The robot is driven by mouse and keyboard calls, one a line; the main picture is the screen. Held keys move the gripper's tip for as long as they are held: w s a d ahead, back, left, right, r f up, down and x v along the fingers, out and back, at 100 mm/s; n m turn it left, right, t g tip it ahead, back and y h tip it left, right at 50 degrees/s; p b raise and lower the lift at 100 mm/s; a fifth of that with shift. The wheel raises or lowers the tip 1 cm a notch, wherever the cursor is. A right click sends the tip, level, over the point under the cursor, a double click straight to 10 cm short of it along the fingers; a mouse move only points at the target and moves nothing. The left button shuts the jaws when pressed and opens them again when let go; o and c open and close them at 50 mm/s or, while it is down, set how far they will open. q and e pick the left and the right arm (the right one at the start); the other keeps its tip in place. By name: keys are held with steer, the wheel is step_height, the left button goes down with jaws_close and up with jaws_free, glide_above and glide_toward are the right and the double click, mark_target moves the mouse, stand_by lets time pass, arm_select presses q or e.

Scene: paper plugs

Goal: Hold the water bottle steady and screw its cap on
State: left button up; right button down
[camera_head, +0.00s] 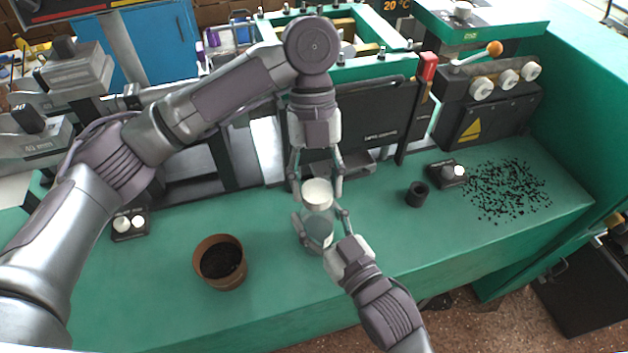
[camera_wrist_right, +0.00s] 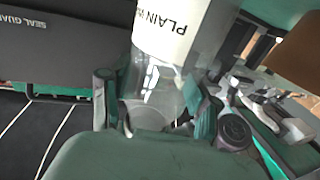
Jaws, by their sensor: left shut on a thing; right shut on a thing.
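The water bottle (camera_head: 318,231) stands upright at the front middle of the green bench, with a clear lower body. A white cylindrical top (camera_head: 317,191), which looks like the cap, sits on it. My left gripper (camera_head: 317,186) comes down from above, its fingers on both sides of this white top, shut on it. My right gripper (camera_head: 321,222) reaches from the lower right and is shut around the clear body. In the right wrist view the bottle's white lettered band (camera_wrist_right: 182,30) is above the fingers. Whether the cap sits level on the neck is hidden.
A brown pot with dark contents (camera_head: 220,262) stands to the left of the bottle. A small black cup (camera_head: 417,194), a black switch box (camera_head: 446,174) and scattered black pellets (camera_head: 508,190) lie to the right. A machine with a dark panel (camera_head: 365,125) stands behind.

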arm_select(q)
steer(key=m+y, duration=0.1)
steer(key=m, duration=0.1)
steer(key=m+y, duration=0.1)
steer(key=m, duration=0.2)
steer(key=shift+d+r, duration=0.1)
steer(key=shift+d, duration=0.1)
steer(key=m+t+y, duration=0.1)
steer(key=m, duration=0.4)
steer(key=m+t+y, duration=0.1)
steer(key=m, duration=0.2)
steer(key=shift+s+d+y, duration=0.15)
steer(key=shift+y, duration=0.15)
steer(key=m+t, duration=0.1)
steer(key=m, duration=0.2)
steer(key=shift+m, duration=0.3)
steer(key=o, duration=0.7)
steer(key=shift+s, duration=0.1)
steer(key=shift+r, duration=2.15)
